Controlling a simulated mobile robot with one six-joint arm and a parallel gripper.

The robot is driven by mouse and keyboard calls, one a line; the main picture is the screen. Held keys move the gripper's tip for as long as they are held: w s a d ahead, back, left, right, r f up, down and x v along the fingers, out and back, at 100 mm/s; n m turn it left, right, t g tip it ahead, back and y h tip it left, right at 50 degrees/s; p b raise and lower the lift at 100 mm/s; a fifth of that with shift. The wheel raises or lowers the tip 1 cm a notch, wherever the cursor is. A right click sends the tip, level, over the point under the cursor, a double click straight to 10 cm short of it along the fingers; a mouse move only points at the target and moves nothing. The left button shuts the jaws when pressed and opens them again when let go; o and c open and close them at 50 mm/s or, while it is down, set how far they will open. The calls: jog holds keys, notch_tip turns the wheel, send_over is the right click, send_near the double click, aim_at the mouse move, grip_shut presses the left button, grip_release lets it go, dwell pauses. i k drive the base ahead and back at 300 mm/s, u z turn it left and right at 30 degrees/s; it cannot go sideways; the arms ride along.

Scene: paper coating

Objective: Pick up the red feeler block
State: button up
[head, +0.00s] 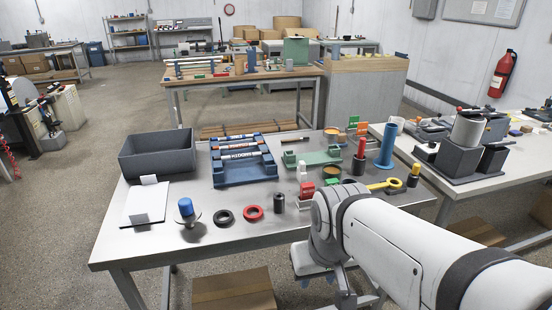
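A small red block (306,190) stands on the grey table (240,238), just behind my white arm. I take it to be the red feeler block, but its details are too small to tell. The arm reaches in from the lower right and bends down at the table's front edge. No gripper fingers can be made out, so I cannot tell whether they are open or shut. The red block is apart from the visible arm links.
A black ring (224,218), a red ring (254,213) and a dark cylinder (279,202) lie left of the block. A yellow tool (384,185) and a blue cylinder (387,146) are to its right. A blue rack (245,174) and grey bin (156,153) stand farther left.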

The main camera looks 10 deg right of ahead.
aim_at(306, 191)
jog(key=i, duration=0.95)
jog(key=u, duration=0.05)
